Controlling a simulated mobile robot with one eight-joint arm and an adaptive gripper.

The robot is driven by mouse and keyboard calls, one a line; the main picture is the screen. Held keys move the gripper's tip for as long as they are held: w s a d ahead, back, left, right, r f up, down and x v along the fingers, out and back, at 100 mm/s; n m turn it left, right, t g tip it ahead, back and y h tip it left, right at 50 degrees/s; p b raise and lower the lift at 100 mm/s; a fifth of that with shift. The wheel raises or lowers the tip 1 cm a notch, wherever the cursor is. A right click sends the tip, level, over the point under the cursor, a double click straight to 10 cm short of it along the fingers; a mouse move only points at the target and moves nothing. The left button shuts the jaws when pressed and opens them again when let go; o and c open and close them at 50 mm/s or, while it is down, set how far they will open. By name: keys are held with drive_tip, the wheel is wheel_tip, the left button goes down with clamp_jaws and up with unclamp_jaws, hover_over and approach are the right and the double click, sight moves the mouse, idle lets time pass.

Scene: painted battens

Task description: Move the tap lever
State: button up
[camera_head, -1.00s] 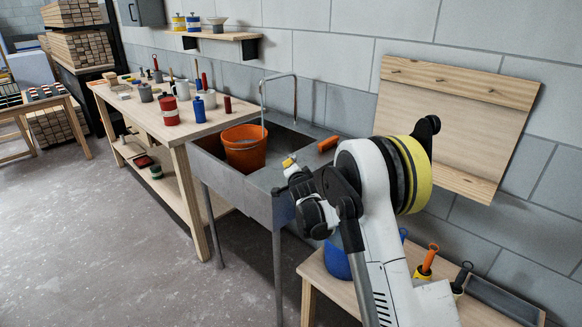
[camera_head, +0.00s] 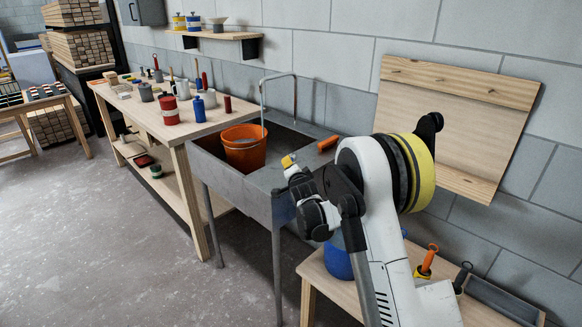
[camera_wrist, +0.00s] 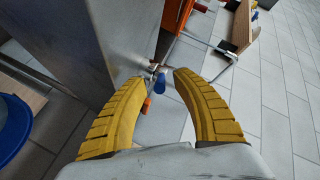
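The tap's metal spout (camera_head: 278,76) arches over the sink (camera_head: 240,183) in the head view. Its blue lever (camera_wrist: 160,85) shows in the wrist view, beside the metal tap body (camera_wrist: 152,68). The lever cannot be made out in the head view. My gripper (camera_wrist: 162,76) is open, its two yellow ribbed fingers on either side of the lever in the picture. No contact is visible, and the depth between fingertips and lever is hard to tell. In the head view, my gripper (camera_head: 289,161) is over the sink's right part.
An orange bucket (camera_head: 243,150) stands in the sink under the spout. An orange-handled item (camera_head: 328,143) lies on the sink's back right. A blue bucket (camera_head: 338,262) stands on the low bench at right. A wooden board (camera_head: 455,120) hangs on the wall behind my arm.

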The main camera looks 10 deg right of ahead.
drive_tip(key=v, duration=1.1)
drive_tip(key=shift+s, duration=0.15)
